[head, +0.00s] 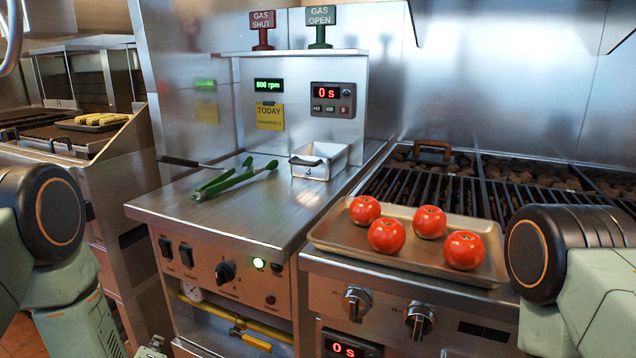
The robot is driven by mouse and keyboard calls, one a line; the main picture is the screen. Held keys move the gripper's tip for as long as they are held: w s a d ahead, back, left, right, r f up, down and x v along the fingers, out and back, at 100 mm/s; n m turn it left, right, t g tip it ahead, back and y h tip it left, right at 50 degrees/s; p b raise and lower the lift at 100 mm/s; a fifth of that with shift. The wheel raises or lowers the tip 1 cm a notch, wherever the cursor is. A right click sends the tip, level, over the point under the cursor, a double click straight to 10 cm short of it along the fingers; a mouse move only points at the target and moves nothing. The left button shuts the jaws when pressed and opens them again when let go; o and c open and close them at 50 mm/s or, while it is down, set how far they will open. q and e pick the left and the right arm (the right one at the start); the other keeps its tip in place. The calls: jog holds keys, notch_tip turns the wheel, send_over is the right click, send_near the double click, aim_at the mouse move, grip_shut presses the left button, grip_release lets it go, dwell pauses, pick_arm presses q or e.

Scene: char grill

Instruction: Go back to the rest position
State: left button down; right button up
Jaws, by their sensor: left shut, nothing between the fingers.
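My left arm comes in from the left edge, and only the top of my left gripper (152,349) shows at the bottom edge. It is shut and empty, low in front of the steel counter unit. Most of it is cut off by the frame. My right arm shows at the right edge, bent downward, and its gripper is out of the picture. Neither arm visibly touches anything on the counters.
Green tongs (228,180) and a small metal pan (319,161) lie on the steel counter (250,222). A tray (338,239) with several tomatoes (386,236) sits at the front of the char grill (480,195). Knobs and a yellow gas valve (250,339) line the fronts.

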pick_arm(q)
jog(key=s+d+f+m+g+h, duration=0.2)
jog(key=s+d+f+m+g, duration=0.25)
jog(key=s, duration=0.45)
jog(key=s+d+f+m+g+h, duration=0.1)
jog(key=s+d+f+m+g, duration=0.2)
jog(key=s+f+m, duration=0.45)
jog(key=s+d+m+g, duration=0.1)
jog(key=s+g, duration=0.1)
jog(key=s, duration=0.8)
jog(key=s+d+m+g+h, duration=0.1)
jog(key=s+d+g, duration=0.1)
jog(key=s, duration=0.8)
jog(key=shift+d+r+g+h, duration=0.15)
jog(key=shift+d+g+h, duration=0.15)
jog(key=shift+g, duration=0.35)
jog(key=shift+w+d, duration=0.1)
jog(key=shift+w, duration=0.1)
